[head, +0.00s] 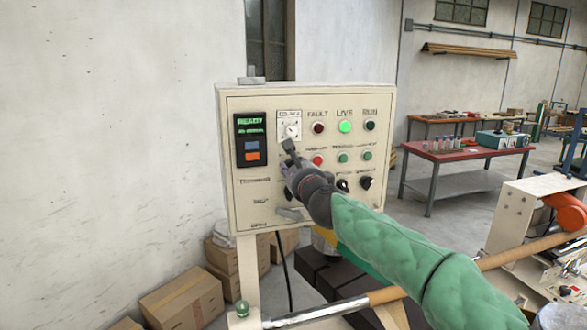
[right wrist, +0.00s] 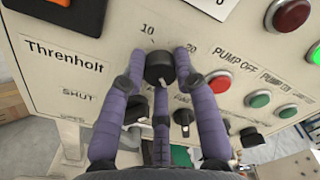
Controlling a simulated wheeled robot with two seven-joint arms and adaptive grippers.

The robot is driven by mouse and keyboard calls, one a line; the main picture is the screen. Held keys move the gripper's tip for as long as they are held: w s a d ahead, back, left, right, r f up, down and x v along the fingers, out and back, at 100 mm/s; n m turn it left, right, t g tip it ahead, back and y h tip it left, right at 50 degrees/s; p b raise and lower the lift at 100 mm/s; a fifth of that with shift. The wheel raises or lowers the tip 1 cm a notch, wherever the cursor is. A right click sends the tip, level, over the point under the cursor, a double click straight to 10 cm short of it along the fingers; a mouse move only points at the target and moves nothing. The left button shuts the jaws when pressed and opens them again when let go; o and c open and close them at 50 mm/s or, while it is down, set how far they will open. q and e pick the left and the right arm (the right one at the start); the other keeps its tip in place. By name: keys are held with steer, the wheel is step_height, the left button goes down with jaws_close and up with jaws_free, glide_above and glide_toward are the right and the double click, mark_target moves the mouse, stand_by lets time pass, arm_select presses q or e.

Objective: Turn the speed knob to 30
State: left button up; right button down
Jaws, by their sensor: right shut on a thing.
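A black round knob (right wrist: 160,67) sits on the cream control panel (head: 236,215). In the right wrist view, the scale marks 10 and 20 show above it; other marks are hidden or cut off. A light mark shows on the knob's lower edge, but I cannot tell which number it points to. My right gripper (right wrist: 160,75) is shut on the knob, its purple-grey fingers around it. In the head view, my right gripper (head: 290,165) reaches the panel's middle and hides the knob. My left gripper is not in view.
More black knobs (right wrist: 182,117) sit to the right and below. A red button (right wrist: 219,82) and green button (right wrist: 257,98) are close to the right finger. Cardboard boxes (head: 181,297) stand on the floor left; a red-topped table (head: 470,152) stands behind.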

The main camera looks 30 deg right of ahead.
steer(key=c, duration=0.9)
jaws_free()
steer(key=shift+w+a, duration=0.1)
steer(key=shift+c, duration=0.2)
steer(key=v, duration=1.2)
